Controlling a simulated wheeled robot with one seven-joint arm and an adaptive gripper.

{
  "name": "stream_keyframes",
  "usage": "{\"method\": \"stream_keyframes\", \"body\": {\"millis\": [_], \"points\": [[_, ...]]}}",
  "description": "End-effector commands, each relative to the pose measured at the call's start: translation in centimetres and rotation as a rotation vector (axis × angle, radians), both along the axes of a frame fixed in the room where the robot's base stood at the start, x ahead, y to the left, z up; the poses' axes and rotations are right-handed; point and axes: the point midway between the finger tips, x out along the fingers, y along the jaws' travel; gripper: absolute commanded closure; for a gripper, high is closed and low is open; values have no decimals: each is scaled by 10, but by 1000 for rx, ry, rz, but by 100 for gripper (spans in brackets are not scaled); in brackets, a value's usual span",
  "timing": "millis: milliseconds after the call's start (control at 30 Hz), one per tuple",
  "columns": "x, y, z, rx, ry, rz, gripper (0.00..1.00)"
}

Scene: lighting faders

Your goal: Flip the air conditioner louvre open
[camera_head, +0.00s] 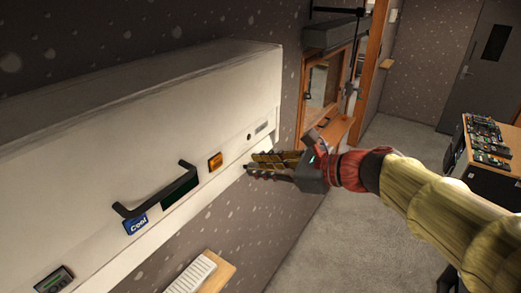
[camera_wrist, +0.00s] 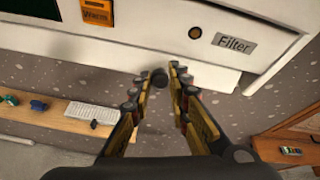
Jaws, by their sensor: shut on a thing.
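The white air conditioner (camera_head: 130,110) is mounted on the left wall. A white strip along its lower edge, apparently the louvre (camera_wrist: 212,72), shows in the wrist view. My gripper (camera_head: 250,168) is at the right end of the unit's lower edge. I cannot tell how far the louvre is tilted.
A black bar handle (camera_head: 155,192) juts from the unit's front, beside a blue Cool label (camera_head: 136,225). An amber Warm label (camera_wrist: 97,14) and Filter label (camera_wrist: 235,43) are nearby. A wooden shelf (camera_wrist: 60,120) with a white keyboard-like item is below. Open floor (camera_head: 320,240) lies right.

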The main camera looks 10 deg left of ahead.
Motion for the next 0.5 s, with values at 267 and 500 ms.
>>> {"method": "stream_keyframes", "body": {"millis": [267, 500], "points": [[0, 1, 18, -142, 58, 2, 100], [1, 2, 25, -274, 111, 2, 100]]}}
